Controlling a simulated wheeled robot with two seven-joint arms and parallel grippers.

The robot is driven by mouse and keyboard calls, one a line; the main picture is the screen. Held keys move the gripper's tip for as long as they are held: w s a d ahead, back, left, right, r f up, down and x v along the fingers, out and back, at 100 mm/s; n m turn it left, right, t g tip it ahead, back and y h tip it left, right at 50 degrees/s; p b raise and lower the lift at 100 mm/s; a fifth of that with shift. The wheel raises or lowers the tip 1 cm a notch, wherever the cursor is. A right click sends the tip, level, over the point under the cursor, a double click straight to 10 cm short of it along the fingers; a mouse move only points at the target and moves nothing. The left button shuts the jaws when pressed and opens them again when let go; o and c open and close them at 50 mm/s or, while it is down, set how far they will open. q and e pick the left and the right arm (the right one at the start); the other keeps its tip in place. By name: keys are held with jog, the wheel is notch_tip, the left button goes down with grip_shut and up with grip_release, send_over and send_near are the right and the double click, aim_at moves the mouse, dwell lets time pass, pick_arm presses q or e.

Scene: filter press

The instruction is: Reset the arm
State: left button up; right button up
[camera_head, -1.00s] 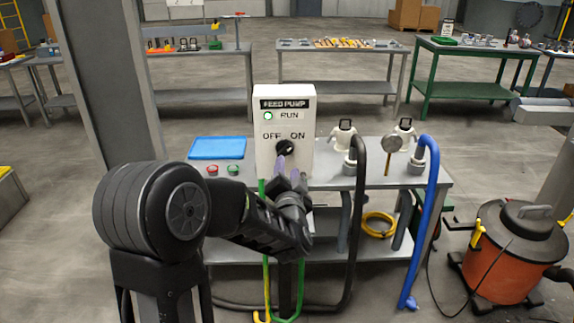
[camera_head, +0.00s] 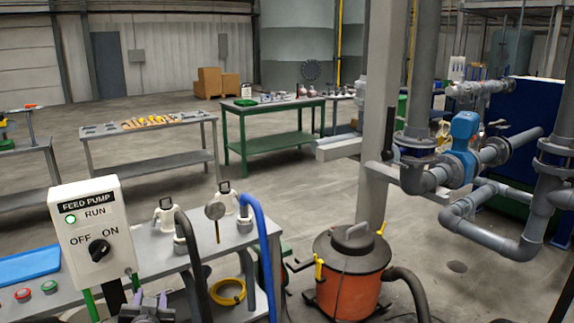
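My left gripper (camera_head: 150,301) is at the bottom edge of the head view, below and a little right of the feed pump box (camera_head: 94,228). The knob sits between the OFF and ON labels and appears turned towards ON. The green RUN lamp (camera_head: 71,219) looks lit. My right gripper is not in view.
Grey pipework with a blue valve body (camera_head: 462,145) fills the right.

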pick_arm(q)
jog(key=s+d+f+g+h, duration=0.3)
jog(key=s+d+f, duration=0.2)
jog(key=d+f, duration=0.45)
jog(key=s+d+f+g+h, duration=0.3)
jog(key=s+d+f, duration=0.3)
jog(key=f, duration=0.7)
jog(key=s+d+f+g+h, duration=0.1)
jog(key=s+d+f+g, duration=0.1)
jog(key=s+d+f, duration=0.2)
jog(key=s+d+f+g+h, duration=0.1)
jog(key=s+d+f+g, duration=0.2)
jog(key=s, duration=0.7)
jog(key=s+d+f+n+g+h, duration=0.1)
jog(key=s+d+f+g, duration=0.1)
jog(key=s+d+f, duration=0.3)
jog(key=shift+s+d+f+h, duration=0.25)
jog(key=shift+s+f+h, duration=0.25)
jog(key=shift+s, duration=0.5)
jog(key=shift+f, duration=0.1)
dwell(2.8)
